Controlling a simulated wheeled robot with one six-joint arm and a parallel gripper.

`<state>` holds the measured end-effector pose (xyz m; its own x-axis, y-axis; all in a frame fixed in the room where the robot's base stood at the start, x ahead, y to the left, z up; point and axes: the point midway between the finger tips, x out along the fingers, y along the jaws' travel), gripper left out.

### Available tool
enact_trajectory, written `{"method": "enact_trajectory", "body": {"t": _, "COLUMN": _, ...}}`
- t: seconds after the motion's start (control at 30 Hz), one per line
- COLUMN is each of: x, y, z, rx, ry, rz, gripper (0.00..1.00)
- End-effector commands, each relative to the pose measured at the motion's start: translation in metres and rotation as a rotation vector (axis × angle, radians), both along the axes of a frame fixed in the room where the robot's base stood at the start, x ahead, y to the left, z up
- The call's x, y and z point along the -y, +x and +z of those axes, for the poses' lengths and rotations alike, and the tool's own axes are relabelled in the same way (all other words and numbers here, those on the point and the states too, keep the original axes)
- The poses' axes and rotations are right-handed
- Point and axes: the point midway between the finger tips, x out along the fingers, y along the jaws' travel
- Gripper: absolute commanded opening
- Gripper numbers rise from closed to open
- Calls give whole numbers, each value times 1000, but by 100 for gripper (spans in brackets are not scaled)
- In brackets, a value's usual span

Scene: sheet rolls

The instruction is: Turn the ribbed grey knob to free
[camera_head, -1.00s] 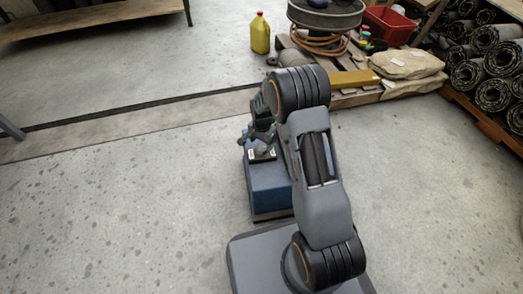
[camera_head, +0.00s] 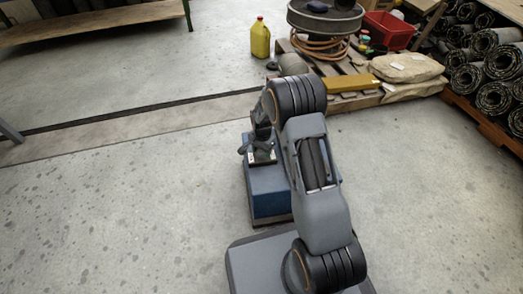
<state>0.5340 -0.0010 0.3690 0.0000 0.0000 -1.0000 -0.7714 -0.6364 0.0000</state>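The blue box (camera_head: 268,196) stands on the floor just beyond my base, partly behind my arm. On its top is a pale plate (camera_head: 262,162) with dark parts. My gripper (camera_head: 257,151) is low over this plate at the left of my arm. The ribbed grey knob cannot be made out now; the gripper and wrist cover the place where a small grey rounded part showed before. I cannot tell whether the fingers touch it or how far apart they are.
Dark rolls (camera_head: 494,98) are stacked at right. The left floor is clear.

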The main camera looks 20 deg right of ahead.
Motion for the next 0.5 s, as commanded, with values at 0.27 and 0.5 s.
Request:
{"method": "enact_trajectory", "body": {"t": 0.27, "x": 0, "y": 0, "z": 0, "rx": 0, "ry": 0, "rz": 0, "gripper": 26}}
{"method": "enact_trajectory", "body": {"t": 0.5, "x": 0, "y": 0, "z": 1, "rx": 0, "ry": 0, "rz": 43, "gripper": 26}}
